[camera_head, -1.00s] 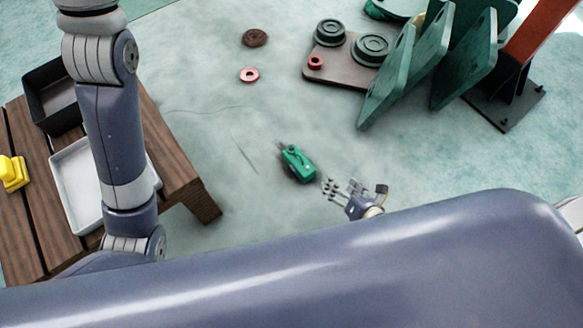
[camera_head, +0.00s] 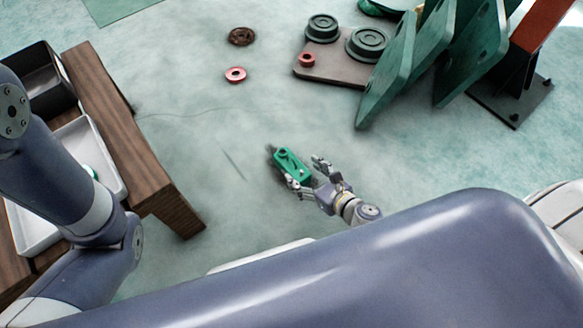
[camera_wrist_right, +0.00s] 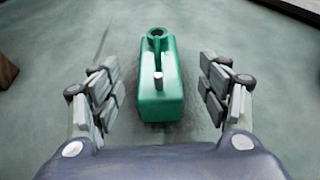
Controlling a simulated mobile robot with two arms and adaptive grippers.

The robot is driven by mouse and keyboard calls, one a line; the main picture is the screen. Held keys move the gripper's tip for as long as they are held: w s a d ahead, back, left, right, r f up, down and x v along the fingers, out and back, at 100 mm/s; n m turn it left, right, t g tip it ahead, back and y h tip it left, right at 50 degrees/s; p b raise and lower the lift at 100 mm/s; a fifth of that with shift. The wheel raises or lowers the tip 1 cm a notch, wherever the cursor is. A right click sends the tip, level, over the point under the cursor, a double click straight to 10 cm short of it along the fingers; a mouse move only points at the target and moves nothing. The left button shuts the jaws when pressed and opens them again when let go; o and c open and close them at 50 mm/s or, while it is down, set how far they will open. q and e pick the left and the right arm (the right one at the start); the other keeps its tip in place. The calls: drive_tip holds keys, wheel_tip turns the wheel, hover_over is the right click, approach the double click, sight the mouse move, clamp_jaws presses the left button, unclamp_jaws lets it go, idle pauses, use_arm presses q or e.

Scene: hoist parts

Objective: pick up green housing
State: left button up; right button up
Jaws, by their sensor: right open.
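The green housing (camera_head: 289,162) lies on the floor near the middle of the head view. It is a long block with a round eye at one end and a small light peg on top. My right gripper (camera_head: 305,171) is open, with its fingers around the near end of the housing. In the right wrist view the housing (camera_wrist_right: 161,85) lies between the two spread fingers (camera_wrist_right: 160,93), with a gap on each side. My left arm is at the left edge of the head view; its gripper does not show.
A wooden table (camera_head: 120,120) at left bears a black bin (camera_head: 66,98) and a white tray (camera_head: 112,178). A red ring (camera_head: 235,75) and a brown disc (camera_head: 241,36) lie on the floor. Green plates (camera_head: 388,80) and a brown plate (camera_head: 335,66) with round parts are at upper right.

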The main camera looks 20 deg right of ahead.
sight(292, 165)
drive_tip(key=b+x, duration=0.1)
drive_tip(key=x, duration=0.4)
drive_tip(key=shift+a+f, duration=0.15)
drive_tip(key=shift+f, duration=0.05)
drive_tip(key=shift+w+r, duration=0.1)
drive_tip(key=c, duration=1.6)
